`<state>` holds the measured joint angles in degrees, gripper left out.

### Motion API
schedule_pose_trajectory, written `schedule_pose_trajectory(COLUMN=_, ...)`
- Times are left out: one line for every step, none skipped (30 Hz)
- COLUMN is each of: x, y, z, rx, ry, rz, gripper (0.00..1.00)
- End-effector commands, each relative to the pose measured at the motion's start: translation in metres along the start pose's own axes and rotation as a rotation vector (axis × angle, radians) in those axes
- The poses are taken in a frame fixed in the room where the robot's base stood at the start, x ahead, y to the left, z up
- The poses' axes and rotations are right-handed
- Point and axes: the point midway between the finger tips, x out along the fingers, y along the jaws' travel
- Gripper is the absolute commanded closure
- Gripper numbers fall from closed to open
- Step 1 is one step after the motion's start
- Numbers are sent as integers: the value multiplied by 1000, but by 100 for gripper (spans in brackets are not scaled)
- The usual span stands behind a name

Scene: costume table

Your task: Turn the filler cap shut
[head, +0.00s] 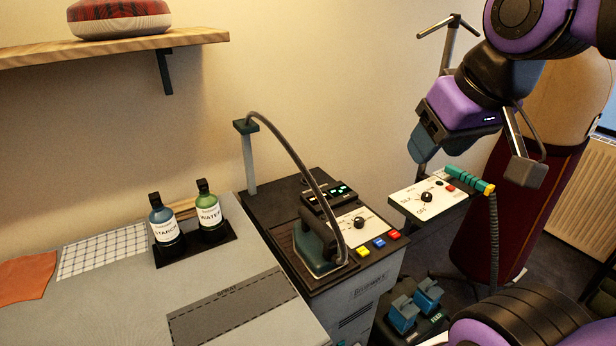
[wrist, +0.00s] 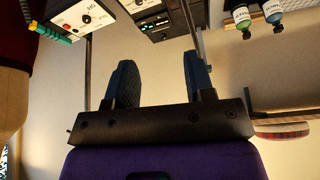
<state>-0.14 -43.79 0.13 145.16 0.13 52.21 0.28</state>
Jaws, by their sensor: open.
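The steam station (head: 362,283) is a pale cabinet with a dark top in the middle of the head view. I cannot pick out a filler cap on it. An iron (head: 318,243) stands on its top, with a dark hose arching over it. A white panel with a black knob (head: 358,223) and a dark display box (head: 328,194) are beside the iron. My gripper (head: 440,150) is up in the air to the right of the station, touching nothing. In the wrist view my gripper (wrist: 158,65) is open, its two blue fingers apart and empty.
Two bottles, starch (head: 166,232) and water (head: 209,214), stand on the grey table at left. A second knob panel (head: 427,197) with a teal handle (head: 466,180) is below my gripper. A dark red dress form (head: 496,225) stands at right. A wall shelf (head: 110,47) is upper left.

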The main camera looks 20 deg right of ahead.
Motion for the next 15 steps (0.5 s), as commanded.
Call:
schedule_pose_trajectory(x=0, y=0, z=-2, rx=1, ry=-1, rz=0, gripper=57)
schedule_pose_trajectory(x=0, y=0, z=-4, rx=3, ry=-2, rz=0, gripper=57)
schedule_pose_trajectory(x=1, y=0, z=-8, rx=7, ry=-3, rz=1, gripper=57)
schedule_pose_trajectory(x=1, y=1, z=-12, rx=11, ry=-4, rz=1, gripper=57)
schedule_pose_trajectory(x=2, y=1, z=-17, rx=17, ry=-7, rz=2, gripper=57)
schedule_pose_trajectory(x=3, y=2, z=-26, rx=28, ry=-11, rz=4, gripper=57)
schedule_pose_trajectory(x=5, y=2, z=-34, rx=37, ry=-14, rz=5, gripper=57)
schedule_pose_trajectory(x=7, y=3, z=-43, rx=46, ry=-17, rz=7, gripper=57)
schedule_pose_trajectory(x=9, y=4, z=-56, rx=62, ry=-20, rz=9, gripper=57)
schedule_pose_trajectory(x=12, y=4, z=-65, rx=72, ry=-22, rz=12, gripper=57)
schedule_pose_trajectory(x=15, y=5, z=-75, rx=84, ry=-25, rz=15, gripper=57)
schedule_pose_trajectory(x=19, y=6, z=-88, rx=99, ry=-28, rz=18, gripper=57)
schedule_pose_trajectory(x=23, y=7, z=-98, rx=111, ry=-31, rz=21, gripper=57)
schedule_pose_trajectory(x=26, y=8, z=-108, rx=122, ry=-32, rz=24, gripper=57)
schedule_pose_trajectory(x=32, y=9, z=-120, rx=138, ry=-35, rz=27, gripper=57)
